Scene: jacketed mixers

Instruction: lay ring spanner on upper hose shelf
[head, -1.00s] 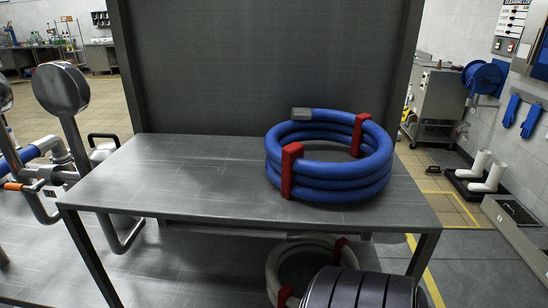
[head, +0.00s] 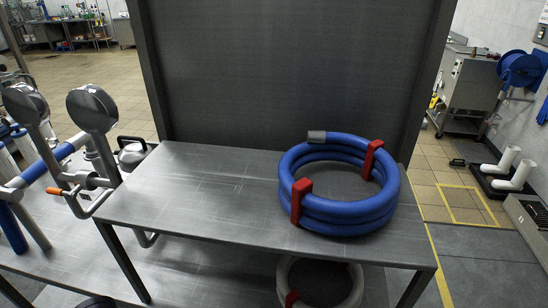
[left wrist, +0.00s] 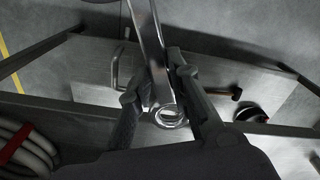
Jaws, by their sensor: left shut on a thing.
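The ring spanner (left wrist: 148,40) is a shiny metal bar with a ring end, seen in the left wrist view. My left gripper (left wrist: 161,75) is shut on it, with a dark finger on each side; the ring end shows between the fingers. The upper hose shelf (head: 185,192) is a bare grey metal top in the head view. A blue coiled hose (head: 345,215) with red straps lies on its right part. Neither gripper nor the spanner shows in the head view. My right gripper is in no view.
The left and middle of the upper shelf are clear. A dark upright panel (head: 290,75) stands behind it. A pale coiled hose (head: 325,290) lies below and also shows in the left wrist view (left wrist: 28,145). Pipework with round gauges (head: 92,108) stands at the left.

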